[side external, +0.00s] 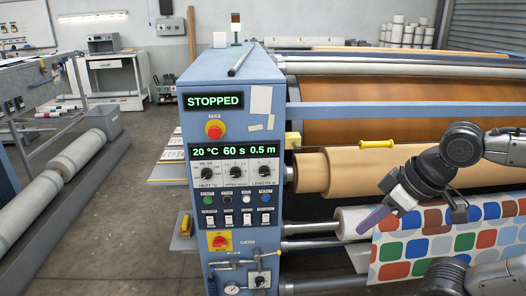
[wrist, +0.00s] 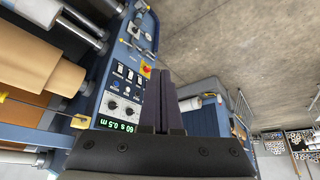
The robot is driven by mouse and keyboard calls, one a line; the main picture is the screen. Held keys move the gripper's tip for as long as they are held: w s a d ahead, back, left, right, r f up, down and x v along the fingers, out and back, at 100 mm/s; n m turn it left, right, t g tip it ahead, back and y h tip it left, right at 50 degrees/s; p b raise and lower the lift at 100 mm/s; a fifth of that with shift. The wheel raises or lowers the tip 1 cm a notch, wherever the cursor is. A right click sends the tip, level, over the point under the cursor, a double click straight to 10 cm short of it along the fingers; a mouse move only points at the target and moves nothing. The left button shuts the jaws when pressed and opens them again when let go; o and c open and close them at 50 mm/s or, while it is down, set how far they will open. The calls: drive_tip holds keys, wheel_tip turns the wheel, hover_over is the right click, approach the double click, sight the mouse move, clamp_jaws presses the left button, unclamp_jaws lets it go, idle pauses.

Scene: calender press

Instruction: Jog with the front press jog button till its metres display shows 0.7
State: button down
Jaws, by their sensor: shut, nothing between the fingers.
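The front press control panel (side external: 228,180) is a blue upright cabinet face. Its top display (side external: 213,102) reads STOPPED. The lower display (side external: 233,149) reads 20 °C, 60 s and 0.5 m; part of it shows rotated in the wrist view (wrist: 117,124). Under three dials sits a row of small round buttons: green (side external: 208,200), black (side external: 227,199), white (side external: 246,198) and blue (side external: 265,197). Their labels are too small to read, so I cannot tell which is jog. My gripper (side external: 372,221) is shut and empty, right of the panel and apart from it; its fingers (wrist: 164,100) also show in the wrist view.
A red emergency button (side external: 214,129) and a red-yellow switch (side external: 220,241) sit on the same panel. A yellow-handled rod (side external: 362,143) sticks out right of it.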

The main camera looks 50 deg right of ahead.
drive_tip(key=w+d+r+m+t, duration=0.1)
drive_tip(key=w+r+t, duration=0.3)
drive_tip(key=w, duration=1)
drive_tip(key=w+r+m+t, duration=0.2)
drive_tip(key=w+r+t, duration=0.25)
drive_tip(key=w, duration=0.95)
drive_tip(key=w+d+f+h, duration=0.1)
drive_tip(key=w+d+f, duration=0.1)
drive_tip(key=w+f, duration=0.85)
drive_tip(key=s+d+f+g, duration=0.1)
drive_tip(key=f, duration=0.9)
drive_tip(key=s+f+m+g, duration=0.1)
drive_tip(key=s+f, duration=0.1)
drive_tip(key=f, duration=0.8)
drive_tip(key=shift+s+d+f, duration=0.2)
drive_tip(key=shift+s+d, duration=0.1)
drive_tip(key=shift+d, duration=0.05)
